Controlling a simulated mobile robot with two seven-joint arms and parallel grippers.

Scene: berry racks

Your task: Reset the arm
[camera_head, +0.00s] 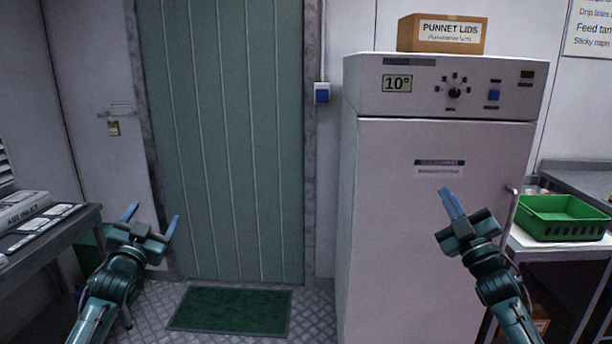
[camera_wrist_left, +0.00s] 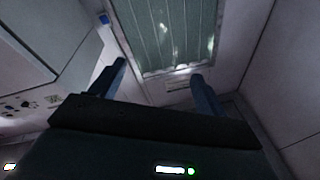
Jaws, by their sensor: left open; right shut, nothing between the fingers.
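My left gripper (camera_head: 152,221) is raised at the left in the head view, in front of the green door. Its two blue fingers are spread apart with nothing between them. They also show spread and empty in the left wrist view (camera_wrist_left: 160,84). My right gripper (camera_head: 452,203) is raised at the right in the head view, in front of the white cabinet. Its blue fingers are together, with nothing held. Both arms come up from the bottom edge of the head view, with fingers pointing upward.
A green strip door (camera_head: 225,120) stands behind a dark green mat (camera_head: 230,310). A white cabinet (camera_head: 420,240) carries a PUNNET LIDS box (camera_head: 442,33). A green crate (camera_head: 562,218) sits on a table at right. A grey table (camera_head: 50,238) is at left. Space between the grippers is clear.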

